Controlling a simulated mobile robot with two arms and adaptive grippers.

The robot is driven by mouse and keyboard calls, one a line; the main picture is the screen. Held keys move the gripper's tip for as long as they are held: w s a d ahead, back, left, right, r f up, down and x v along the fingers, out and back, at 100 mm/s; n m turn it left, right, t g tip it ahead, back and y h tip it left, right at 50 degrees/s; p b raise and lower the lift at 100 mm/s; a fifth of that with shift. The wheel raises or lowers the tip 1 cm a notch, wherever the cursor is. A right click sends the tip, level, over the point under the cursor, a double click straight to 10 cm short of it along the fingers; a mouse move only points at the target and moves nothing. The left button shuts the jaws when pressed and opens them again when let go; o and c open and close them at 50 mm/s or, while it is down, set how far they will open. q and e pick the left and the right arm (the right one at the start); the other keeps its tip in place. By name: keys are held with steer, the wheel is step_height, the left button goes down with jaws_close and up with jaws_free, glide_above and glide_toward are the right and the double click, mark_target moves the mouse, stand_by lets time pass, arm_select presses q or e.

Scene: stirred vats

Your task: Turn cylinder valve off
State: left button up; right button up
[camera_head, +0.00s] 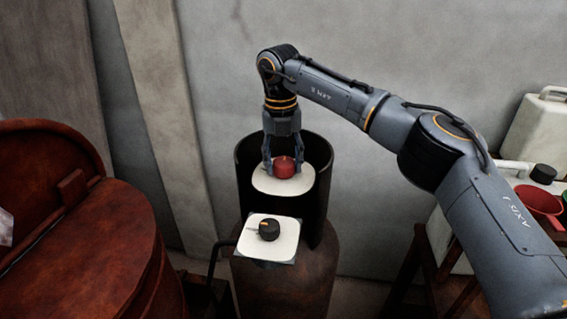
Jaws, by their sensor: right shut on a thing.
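The cylinder (290,278) is rusty brown and stands upright against the wall, with a dark open-fronted collar (327,200) around its top. A round red valve knob (284,167) sits on a white plate (269,186) inside the collar. My right gripper (283,162) points down from above, its fingers on either side of the red knob and shut on it. A black knob (269,230) with an orange mark sits on a second white plate (285,243) in front of and below the collar. My left gripper does not show.
A large rust-red vat (90,230) with a raised lid stands at the left. At the right, a white jug (537,130) and a red pan (540,202) stand on a wooden stand. A wooden plank (165,100) leans on the grey wall.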

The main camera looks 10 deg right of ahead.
mark_target(281, 161)
steer(key=shift+m, duration=0.5)
steer(key=o, duration=1.1)
steer(key=shift+o, duration=0.2)
step_height(281, 161, up, 12)
steer(key=shift+a, duration=0.25)
